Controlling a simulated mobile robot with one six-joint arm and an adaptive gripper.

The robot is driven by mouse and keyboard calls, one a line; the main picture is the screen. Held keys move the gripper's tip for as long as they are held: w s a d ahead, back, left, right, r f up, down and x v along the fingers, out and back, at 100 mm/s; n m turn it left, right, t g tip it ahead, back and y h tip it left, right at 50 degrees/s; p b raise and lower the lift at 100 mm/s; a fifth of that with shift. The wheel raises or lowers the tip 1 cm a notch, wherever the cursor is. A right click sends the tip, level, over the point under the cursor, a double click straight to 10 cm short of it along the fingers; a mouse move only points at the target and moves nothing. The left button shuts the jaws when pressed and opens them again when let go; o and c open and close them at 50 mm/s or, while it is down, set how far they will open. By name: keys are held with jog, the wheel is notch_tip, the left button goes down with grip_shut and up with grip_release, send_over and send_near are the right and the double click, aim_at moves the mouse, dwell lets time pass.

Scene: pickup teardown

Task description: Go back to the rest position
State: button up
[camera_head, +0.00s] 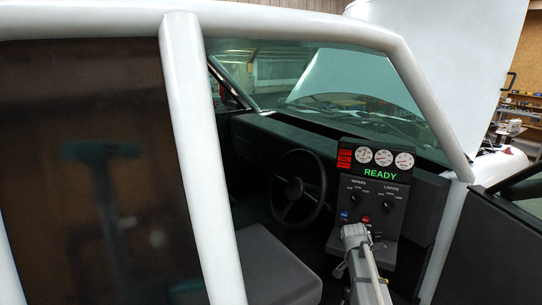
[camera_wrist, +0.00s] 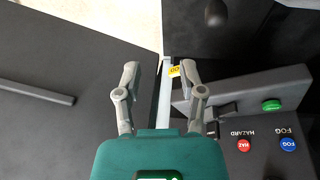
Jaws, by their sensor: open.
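My gripper (camera_wrist: 165,82) is open, with two grey fingers spread apart and nothing between them in the wrist view. My grey arm (camera_head: 362,258) reaches up from the bottom of the head view, in front of the dark control panel (camera_head: 386,205); the fingers cannot be made out there. The panel has three round gauges, red lamps, a green READY text and two knobs. In the wrist view the panel's lower part (camera_wrist: 265,125) lies right of the fingers, with a red HAZARD button (camera_wrist: 243,145), a blue FOG button (camera_wrist: 288,144) and a green button (camera_wrist: 271,105).
The cab's white pillar (camera_head: 199,160) and dark side window (camera_head: 95,165) stand at left. The grey seat (camera_head: 272,270) and steering wheel (camera_head: 298,188) are left of my arm. An open dark door (camera_head: 495,245) is at right. A yellow tag (camera_wrist: 174,71) shows beyond the fingers.

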jog(key=s+a+f+n+y+b, duration=0.1)
jog(key=s+a+f+n+b, duration=0.1)
jog(key=s+a+n, duration=0.3)
jog(key=s+a+f+n+y+b, duration=0.1)
jog(key=s+a+f+n+b, duration=0.2)
jog(key=s, duration=1.1)
jog(key=a+f+n, duration=0.2)
jog(key=a+n, duration=0.1)
jog(key=a, duration=0.2)
jog(key=shift+a+y, duration=0.3)
jog(key=shift+y, duration=0.1)
